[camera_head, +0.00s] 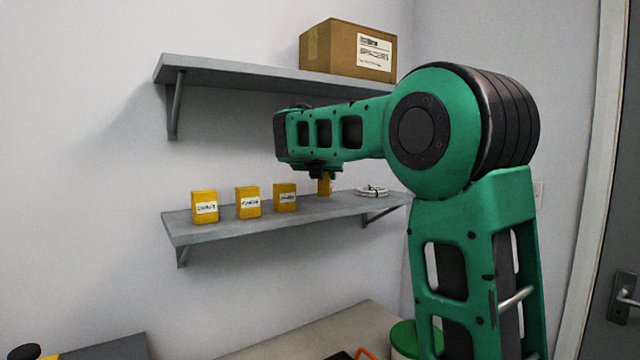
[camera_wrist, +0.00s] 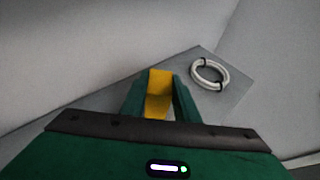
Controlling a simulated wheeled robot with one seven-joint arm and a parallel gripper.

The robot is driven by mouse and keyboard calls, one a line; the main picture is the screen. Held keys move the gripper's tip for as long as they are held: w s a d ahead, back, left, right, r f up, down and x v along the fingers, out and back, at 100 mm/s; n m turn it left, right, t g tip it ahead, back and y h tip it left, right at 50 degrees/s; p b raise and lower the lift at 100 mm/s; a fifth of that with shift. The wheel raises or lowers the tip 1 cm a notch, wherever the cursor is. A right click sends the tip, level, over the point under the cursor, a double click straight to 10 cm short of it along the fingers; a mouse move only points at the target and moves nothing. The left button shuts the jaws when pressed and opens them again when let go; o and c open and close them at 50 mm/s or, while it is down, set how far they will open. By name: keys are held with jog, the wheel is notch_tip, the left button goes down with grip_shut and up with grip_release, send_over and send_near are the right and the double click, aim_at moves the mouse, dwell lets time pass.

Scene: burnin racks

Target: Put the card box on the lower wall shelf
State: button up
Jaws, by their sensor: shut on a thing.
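A small yellow card box (camera_head: 324,186) is at the lower wall shelf (camera_head: 240,229), under my arm's end. My gripper (camera_head: 322,174) points down over this shelf and is shut on the box. In the wrist view, the yellow box (camera_wrist: 159,92) sits between the two green fingers of my gripper (camera_wrist: 160,103), with the grey shelf (camera_wrist: 228,98) below. The box looks upright in the head view, its base at or very close to the shelf top; I cannot tell whether it touches. My gripper hides its upper part.
Three labelled yellow boxes (camera_head: 248,202) stand in a row left of the held box. A white cable coil (camera_head: 372,191) lies to its right. The upper shelf (camera_head: 225,72), above my gripper, carries a large brown carton (camera_head: 330,50).

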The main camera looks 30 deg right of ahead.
jog(key=shift+f, duration=0.4)
jog(key=shift+w+a+f, duration=0.1)
jog(key=shift+a+f, duration=0.05)
jog(key=shift+f, duration=0.1)
jog(key=shift+w+f, duration=0.15)
jog(key=shift+f, duration=0.05)
jog(key=o, duration=1.1)
jog(key=shift+c, duration=0.2)
